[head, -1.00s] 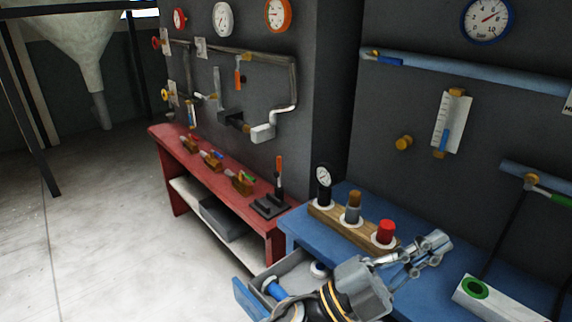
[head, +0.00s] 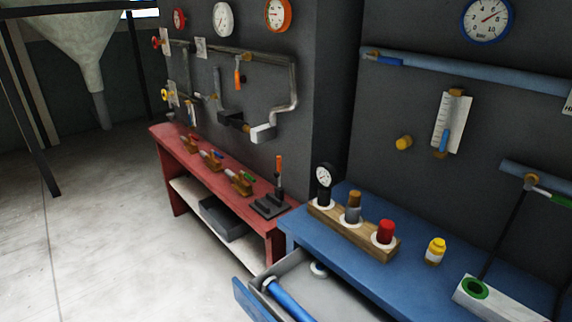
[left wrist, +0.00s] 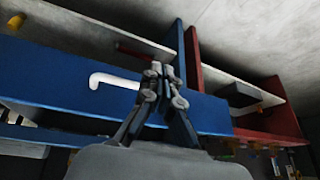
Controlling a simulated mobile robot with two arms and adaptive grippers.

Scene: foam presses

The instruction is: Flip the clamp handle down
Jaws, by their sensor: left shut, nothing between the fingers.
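The toggle clamp has a dark base (head: 270,206) on the right end of the red bench. Its clamp handle (head: 279,166), with an orange grip, stands upright. My left gripper is out of the head view. In the left wrist view my left gripper (left wrist: 158,72) is shut and empty, its fingertips in front of a blue panel with a white bent handle (left wrist: 113,80). I cannot make out the clamp in the left wrist view. My right gripper is in neither view.
The red bench (head: 195,175) also carries several small valves. The blue bench (head: 345,258) beside it holds a wooden rack (head: 335,222) and a yellow bottle (head: 435,251). A drawer (head: 258,297) stands open with a blue tube inside. The floor at left is clear.

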